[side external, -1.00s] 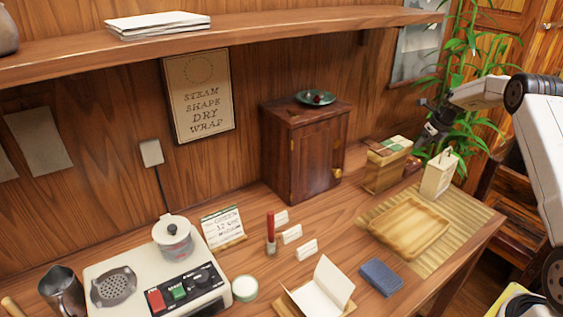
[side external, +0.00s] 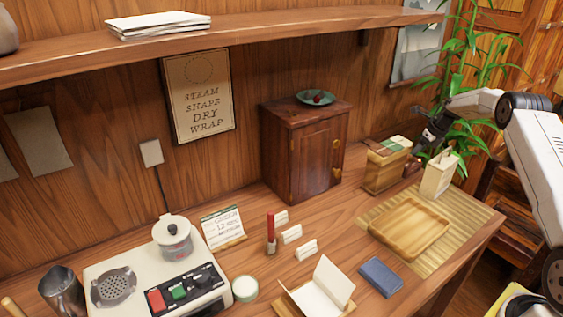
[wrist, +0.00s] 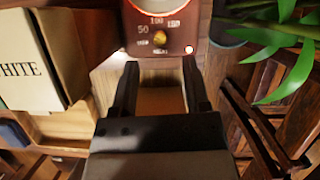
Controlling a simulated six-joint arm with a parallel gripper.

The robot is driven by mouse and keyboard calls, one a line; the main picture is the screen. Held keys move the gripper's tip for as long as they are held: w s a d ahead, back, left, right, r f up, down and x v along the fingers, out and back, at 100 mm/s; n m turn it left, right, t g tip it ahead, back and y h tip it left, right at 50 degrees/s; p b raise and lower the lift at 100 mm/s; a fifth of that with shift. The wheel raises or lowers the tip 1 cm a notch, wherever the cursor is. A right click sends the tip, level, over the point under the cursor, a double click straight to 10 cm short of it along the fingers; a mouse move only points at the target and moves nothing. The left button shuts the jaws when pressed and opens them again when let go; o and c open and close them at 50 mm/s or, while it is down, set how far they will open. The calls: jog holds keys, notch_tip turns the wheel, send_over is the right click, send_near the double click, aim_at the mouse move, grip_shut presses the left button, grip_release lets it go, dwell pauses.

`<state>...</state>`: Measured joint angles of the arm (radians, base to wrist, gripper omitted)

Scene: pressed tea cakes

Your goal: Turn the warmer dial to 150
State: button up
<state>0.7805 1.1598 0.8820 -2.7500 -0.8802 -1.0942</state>
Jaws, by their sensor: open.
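In the wrist view the warmer (wrist: 205,20) is a dark red-brown body at the top. Its face has marks 50, 100 and 150 around a small brass dial knob (wrist: 160,38). I cannot tell which mark the dial points to. In the side view my gripper (side external: 428,138) is at the back right, beside the reddish warmer (side external: 412,167), which is mostly hidden.
A box marked WHITE (wrist: 35,60) stands close on the left in the wrist view. Plant leaves (wrist: 280,45) hang at the right. In the side view a cream box (side external: 438,177), a tea box (side external: 385,168) and a wooden tray (side external: 385,218) are nearby.

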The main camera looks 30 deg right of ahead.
aim_at(410, 159)
jog(key=shift+x, duration=2.35)
jog(key=shift+r, duration=0.1)
grip_shut()
